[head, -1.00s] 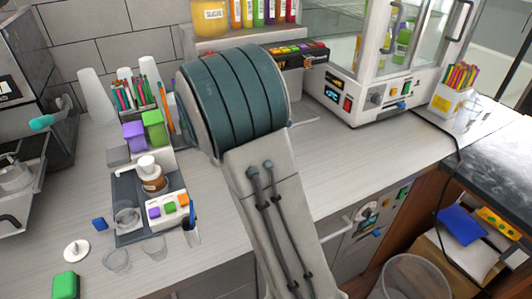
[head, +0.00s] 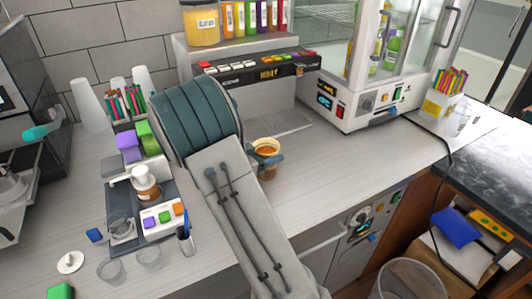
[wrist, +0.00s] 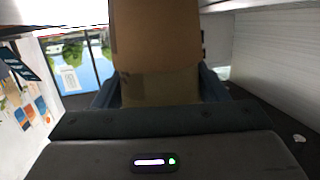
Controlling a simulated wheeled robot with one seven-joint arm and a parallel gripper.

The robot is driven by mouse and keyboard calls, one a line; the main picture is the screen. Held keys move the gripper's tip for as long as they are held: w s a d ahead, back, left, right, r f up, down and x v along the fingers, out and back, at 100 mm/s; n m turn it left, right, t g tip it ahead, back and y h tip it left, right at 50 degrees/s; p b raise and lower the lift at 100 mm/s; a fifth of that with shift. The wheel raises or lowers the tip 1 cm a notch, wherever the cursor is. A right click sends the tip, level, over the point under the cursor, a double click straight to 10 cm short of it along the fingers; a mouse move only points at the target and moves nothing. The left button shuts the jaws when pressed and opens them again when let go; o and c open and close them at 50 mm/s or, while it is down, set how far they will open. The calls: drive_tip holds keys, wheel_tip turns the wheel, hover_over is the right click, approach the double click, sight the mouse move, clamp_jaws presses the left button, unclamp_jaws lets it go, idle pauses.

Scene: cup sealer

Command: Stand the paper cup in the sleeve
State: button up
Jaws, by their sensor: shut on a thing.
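The brown paper cup (head: 266,146) is beside the upper end of my arm in the head view, partly hidden by my gripper. My gripper (head: 270,159) is shut on the cup, with its blue-grey fingers around the cup's side. The cup looks roughly upright, above or near the counter; I cannot tell whether it touches. In the wrist view the brown cup (wrist: 155,35) fills the upper middle between the two fingers of my gripper (wrist: 160,92). I cannot make out the sleeve in either view.
A machine with a black panel and coloured buttons (head: 258,70) stands behind the cup, over a grey grate (head: 270,122). A white glass-fronted cabinet (head: 365,105) is to its right. The counter right of the cup is clear. Dispensers and clear cups (head: 149,258) stand at left.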

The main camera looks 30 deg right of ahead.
drive_tip(key=shift+f, duration=0.3)
drive_tip(key=o, duration=1.2)
drive_tip(key=shift+c, duration=0.2)
drive_tip(key=shift+r, duration=0.25)
drive_tip(key=shift+a+r, duration=0.15)
drive_tip(key=shift+a, duration=0.25)
drive_tip(key=b+v, duration=0.1)
drive_tip(key=v, duration=1)
drive_tip(key=shift+s+a+r, duration=0.1)
drive_tip(key=shift+r, duration=0.05)
